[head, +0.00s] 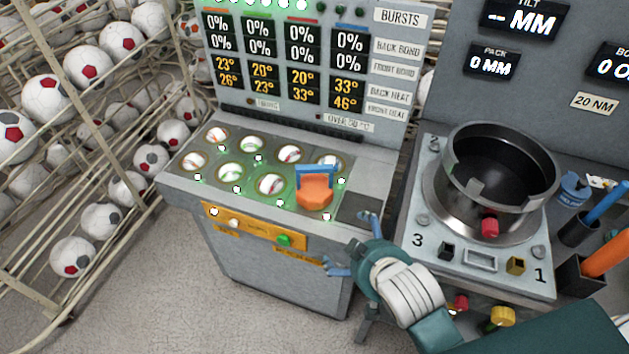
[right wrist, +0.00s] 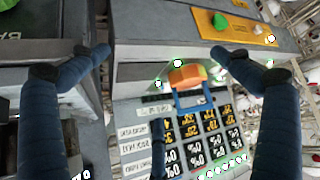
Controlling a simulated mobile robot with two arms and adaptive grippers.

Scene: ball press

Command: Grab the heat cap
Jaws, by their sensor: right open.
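The heat cap (head: 314,192), an orange block with a blue handle, sits over the front right seat of the heating station (head: 180,180). It also shows in the right wrist view (right wrist: 188,75), beyond and between my finger tips. My right gripper (head: 351,245) is open and empty, near the station's front right corner, right of the cap and nearer to me, apart from it. What lies under the cap is hidden. My left gripper is not in view.
Several balls sit in the station's other seats. A display panel (head: 300,60) rises behind them. To the right stands a press with a round dark pot (head: 500,170) and a red knob. Racks of footballs (head: 89,67) fill the left. Open floor lies in front.

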